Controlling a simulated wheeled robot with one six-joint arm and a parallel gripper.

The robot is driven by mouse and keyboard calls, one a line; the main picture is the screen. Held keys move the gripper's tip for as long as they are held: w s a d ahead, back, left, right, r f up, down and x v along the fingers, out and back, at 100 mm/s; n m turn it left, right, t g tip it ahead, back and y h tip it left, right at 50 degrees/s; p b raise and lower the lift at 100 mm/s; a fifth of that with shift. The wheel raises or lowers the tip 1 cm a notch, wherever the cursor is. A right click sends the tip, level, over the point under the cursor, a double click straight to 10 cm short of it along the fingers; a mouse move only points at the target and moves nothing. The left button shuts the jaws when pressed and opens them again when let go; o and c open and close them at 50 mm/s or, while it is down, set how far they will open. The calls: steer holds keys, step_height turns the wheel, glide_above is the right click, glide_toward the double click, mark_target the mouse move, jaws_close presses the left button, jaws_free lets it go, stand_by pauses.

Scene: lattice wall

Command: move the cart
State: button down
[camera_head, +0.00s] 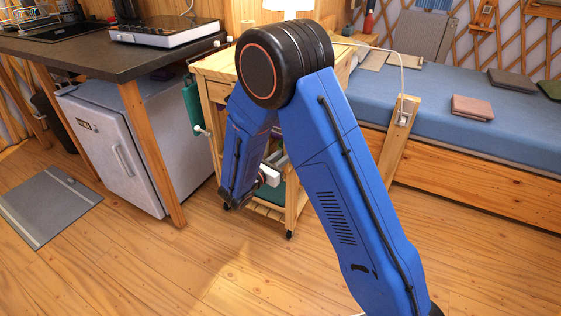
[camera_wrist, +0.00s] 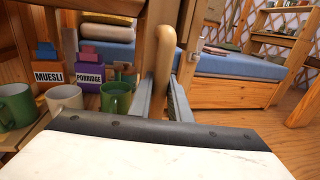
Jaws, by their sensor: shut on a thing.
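The cart (camera_head: 220,68) is a light wooden trolley with small dark wheels, standing between the counter and the bed. My blue arm hides much of it in the head view. My gripper (camera_wrist: 163,90) is shut on the cart's rounded wooden handle (camera_wrist: 164,52), which stands upright between the two grey fingers in the wrist view. In the head view, only the pale body of my gripper shows low at the cart's front, and the grip itself is hidden. A muesli box (camera_wrist: 50,74), a porridge box (camera_wrist: 90,74) and several mugs (camera_wrist: 65,98) stand left of the handle.
A grey fridge (camera_head: 125,150) stands under the dark counter (camera_head: 90,50) left of the cart. The blue bed (camera_head: 450,110) with a wooden front is on the right. A grey mat (camera_head: 45,205) lies at the left. The wooden floor (camera_head: 180,275) in front is clear.

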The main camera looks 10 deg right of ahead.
steer(key=shift+x, duration=1.1)
steer(key=shift+w+a, duration=0.1)
steer(key=shift+w, duration=0.2)
steer(key=c, duration=1.6)
jaws_free()
steer(key=shift+c, duration=0.2)
steer(key=v, duration=1.7)
steer(key=shift+s, duration=0.15)
steer(key=shift+a, duration=0.1)
